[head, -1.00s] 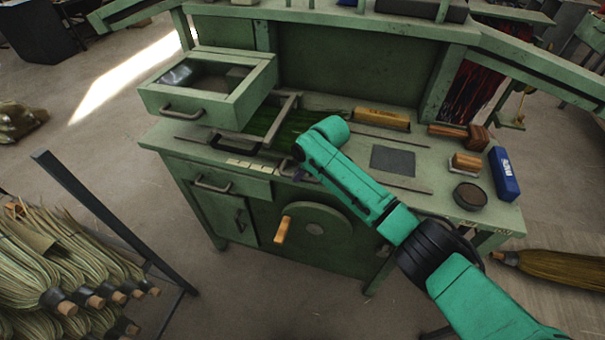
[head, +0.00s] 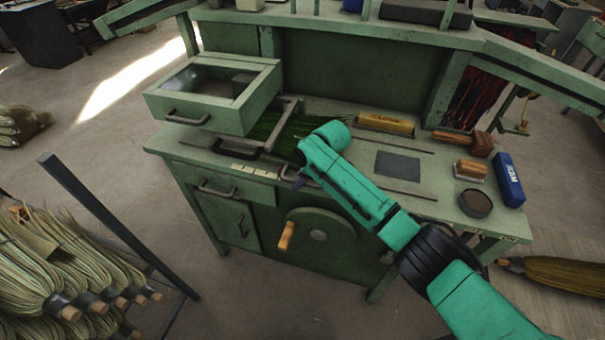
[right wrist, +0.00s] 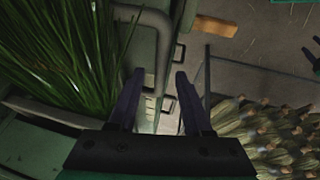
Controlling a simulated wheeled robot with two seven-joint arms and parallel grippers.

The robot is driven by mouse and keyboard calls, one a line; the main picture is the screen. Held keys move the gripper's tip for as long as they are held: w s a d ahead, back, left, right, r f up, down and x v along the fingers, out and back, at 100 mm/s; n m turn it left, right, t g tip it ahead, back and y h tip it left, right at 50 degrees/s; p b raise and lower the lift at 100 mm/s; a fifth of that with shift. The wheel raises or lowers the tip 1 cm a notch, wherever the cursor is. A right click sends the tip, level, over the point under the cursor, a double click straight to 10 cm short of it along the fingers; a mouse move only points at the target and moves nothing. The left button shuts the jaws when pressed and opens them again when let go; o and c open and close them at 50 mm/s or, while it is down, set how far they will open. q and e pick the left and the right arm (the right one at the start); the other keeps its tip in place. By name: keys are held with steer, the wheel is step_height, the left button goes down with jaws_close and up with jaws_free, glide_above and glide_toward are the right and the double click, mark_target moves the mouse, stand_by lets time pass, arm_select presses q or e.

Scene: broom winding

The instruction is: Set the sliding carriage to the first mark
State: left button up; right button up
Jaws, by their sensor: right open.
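The sliding carriage (head: 281,122) is a grey-green frame over green broom fibres (head: 270,128) on the bench top, partly hidden by the open drawer. My right gripper (head: 299,183) is at the front edge, right of the marks. In the right wrist view it is open (right wrist: 154,80), with nothing between its dark fingers. A grey curved handle (right wrist: 150,17) is beyond the fingertips, apart from them.
A raised open drawer (head: 212,95) overhangs the bench's left side. A wheel with a wooden crank handle (head: 286,236) is on the bench front. A brush (head: 462,138), a round tin (head: 475,203) and a blue box (head: 507,180) sit at right. Brooms (head: 60,270) fill a rack at lower left.

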steer(key=b+v, duration=0.1)
steer(key=v, duration=1.3)
steer(key=shift+r+b, duration=0.2)
steer(key=shift+b, duration=0.15)
steer(key=shift+d, duration=0.1)
